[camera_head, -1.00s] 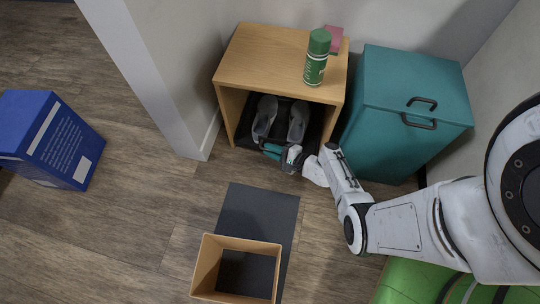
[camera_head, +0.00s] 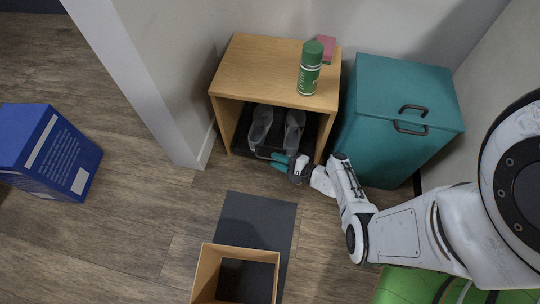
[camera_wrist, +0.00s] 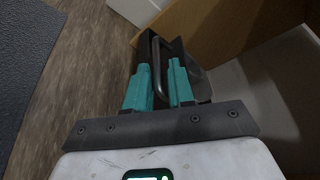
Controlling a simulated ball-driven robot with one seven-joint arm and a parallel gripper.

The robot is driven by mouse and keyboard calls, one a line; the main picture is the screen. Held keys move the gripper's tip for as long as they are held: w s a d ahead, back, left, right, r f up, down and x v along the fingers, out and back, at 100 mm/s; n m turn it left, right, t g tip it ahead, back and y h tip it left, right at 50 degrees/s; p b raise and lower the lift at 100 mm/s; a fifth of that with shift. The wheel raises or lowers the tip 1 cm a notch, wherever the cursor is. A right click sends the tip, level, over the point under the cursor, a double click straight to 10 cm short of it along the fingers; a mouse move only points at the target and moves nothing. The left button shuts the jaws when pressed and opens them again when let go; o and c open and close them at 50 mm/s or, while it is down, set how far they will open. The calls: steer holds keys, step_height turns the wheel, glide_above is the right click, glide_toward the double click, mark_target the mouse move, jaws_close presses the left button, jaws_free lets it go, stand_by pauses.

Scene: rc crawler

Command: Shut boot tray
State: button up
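The boot tray (camera_head: 243,143) is black and sits low inside the wooden cabinet. A pair of grey shoes (camera_head: 261,124) stands on it. Its dark loop handle (camera_head: 262,154) is at the front edge; in the wrist view the handle (camera_wrist: 157,68) reaches in between my fingers. My gripper (camera_head: 279,160) has teal fingers and is at the tray's front right, by the cabinet opening. Whether a finger touches the bar is unclear.
The wooden cabinet (camera_head: 262,72) carries a green spray can (camera_head: 310,68) and a pink block (camera_head: 326,46). A teal bin (camera_head: 400,95) stands close to its right. An open box (camera_head: 208,272) rests on a dark mat (camera_head: 256,220) in front. A blue box (camera_head: 52,152) is at left.

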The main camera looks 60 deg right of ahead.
steer(key=p+v, duration=0.1)
steer(key=v, duration=0.5)
steer(key=shift+s, duration=0.4)
steer(key=shift+a+r, duration=0.1)
steer(key=shift+a, duration=0.1)
steer(key=s+a+r+n+g+y+p, duration=0.1)
steer(key=s+a+r+n+g+y, duration=0.2)
steer(key=a+n+g, duration=0.5)
steer(key=s+a+r+n+g+y+p, duration=0.1)
steer(key=a+r+n+g+y, duration=0.35)
steer(key=n, duration=0.55)
step_height(320, 180, up, 52)
steer(key=s+a+n+g+h+p, duration=0.1)
steer(key=n+h+p, duration=0.4)
steer(key=p, duration=3.3)
steer(key=s+g+h, duration=0.1)
steer(key=h, duration=0.2)
steer(key=shift+s+a+n, duration=0.2)
steer(key=shift+a+n, duration=0.15)
steer(key=shift+n, duration=0.05)
